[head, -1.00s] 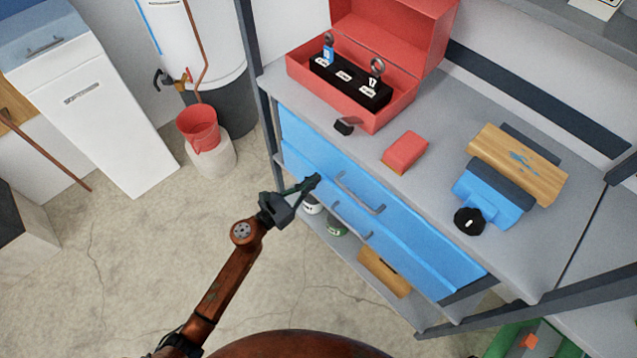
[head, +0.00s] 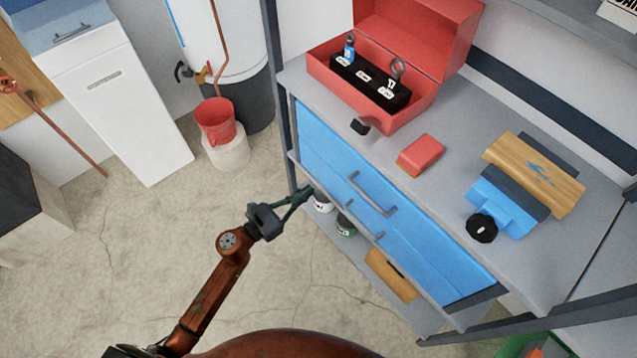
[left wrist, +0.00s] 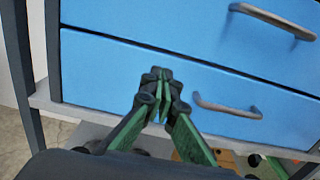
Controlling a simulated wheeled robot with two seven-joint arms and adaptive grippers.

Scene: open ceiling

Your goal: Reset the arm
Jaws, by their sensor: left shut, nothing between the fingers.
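My left arm reaches in from the bottom left in the head view. Its left gripper (head: 303,194) hangs in front of the workbench, close to the left end of the blue drawers (head: 390,215). In the left wrist view the fingertips (left wrist: 160,78) are together and hold nothing. They point at the lower blue drawer (left wrist: 120,75) and overlap it in the picture, left of its handle (left wrist: 228,106). Whether they touch the drawer front, I cannot tell. Both drawers look closed. My right gripper is in neither view.
The bench top (head: 400,182) carries an open red toolbox (head: 405,115), a red block (head: 421,154) and a blue vise (head: 505,207) with a wooden board (head: 535,172). Cans and a wooden piece (head: 391,275) sit on the shelf below.

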